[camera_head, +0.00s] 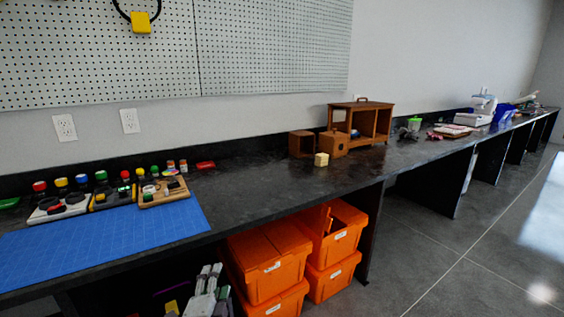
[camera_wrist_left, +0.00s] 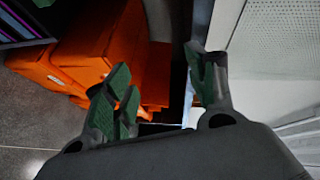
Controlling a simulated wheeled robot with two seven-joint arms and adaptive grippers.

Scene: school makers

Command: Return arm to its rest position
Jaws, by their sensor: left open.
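My left gripper (camera_head: 208,280) shows at the bottom of the head view, low in front of the counter and left of the orange bins. Its fingers point up and it holds nothing that I can see. In the left wrist view the gripper (camera_wrist_left: 160,95) has its green-padded fingers spread apart with a gap between them. The orange bins (camera_wrist_left: 90,45) lie beyond the fingers there. My right gripper is in neither view.
A dark counter (camera_head: 250,205) runs along the wall, with a blue mat (camera_head: 100,245) and a wooden cabinet (camera_head: 372,122) on it. Stacked orange bins (camera_head: 268,262) stand under it, close to the left gripper. Open floor (camera_head: 440,260) lies to the right.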

